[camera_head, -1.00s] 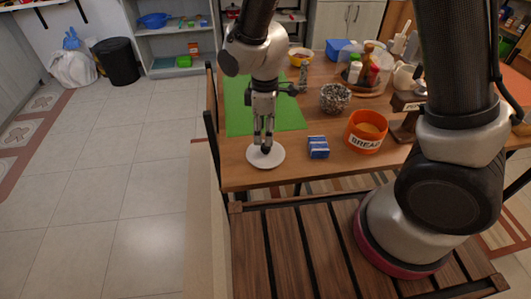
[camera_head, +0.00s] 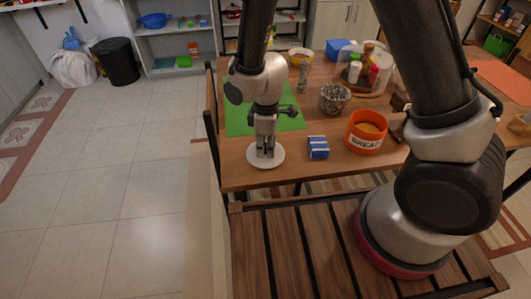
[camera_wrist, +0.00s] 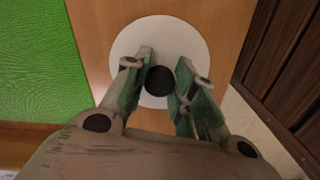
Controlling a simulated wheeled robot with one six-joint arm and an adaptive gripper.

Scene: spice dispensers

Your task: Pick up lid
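The lid is a flat white disc (camera_head: 279,160) with a dark round knob, lying on the wooden table near its front left corner. In the wrist view the disc (camera_wrist: 196,38) and its black knob (camera_wrist: 160,80) sit between my fingers. My gripper (camera_head: 265,155) points down over the lid. In the wrist view its two fingers (camera_wrist: 164,68) stand on either side of the knob, with a narrow gap showing. My gripper looks open, and I see no clear contact with the knob. In the head view my fingers hide the knob.
A blue box (camera_head: 318,148) lies just right of the lid. An orange bread bin (camera_head: 364,142) stands farther right, with a speckled pot (camera_head: 335,97) behind. A green mat (camera_head: 240,118) lies behind the lid. A slatted wooden surface (camera_head: 300,250) is in front.

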